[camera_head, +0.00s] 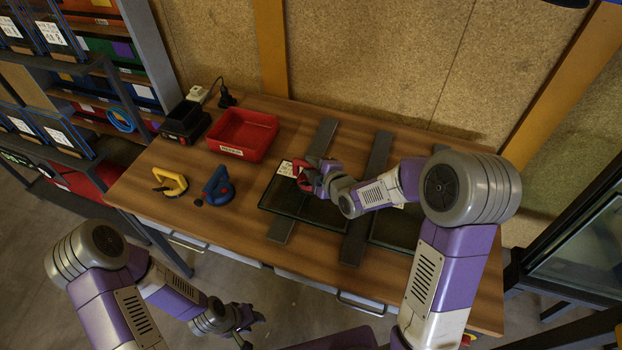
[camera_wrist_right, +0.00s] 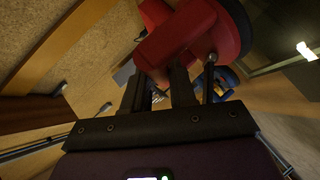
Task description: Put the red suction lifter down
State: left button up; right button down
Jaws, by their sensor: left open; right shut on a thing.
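The red suction lifter (camera_head: 303,178) is held by my right gripper (camera_head: 317,175) at the upper left part of a dark glass pane (camera_head: 322,212). In the right wrist view the red lifter (camera_wrist_right: 190,42) with a black round pad sits at the fingertips of my right gripper (camera_wrist_right: 165,75), which is shut on it. I cannot tell whether its pad touches the pane. My left gripper (camera_head: 247,322) is open and empty, low in front of the table, away from the lifter.
A yellow lifter (camera_head: 170,182) and a blue lifter (camera_head: 217,187) stand on the wooden table (camera_head: 140,205) at the left. Behind them are a red bin (camera_head: 243,150) and a black device (camera_head: 185,123). Dark strips (camera_head: 378,152) lie across the table. Shelves (camera_head: 75,95) stand at the far left.

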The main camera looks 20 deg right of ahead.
notch_tip(320, 180, down, 5)
jog(key=shift+w+f+b, duration=0.1)
jog(key=shift+b, duration=0.4)
jog(key=shift+f, duration=0.1)
jog(key=c, duration=0.9)
grip_release()
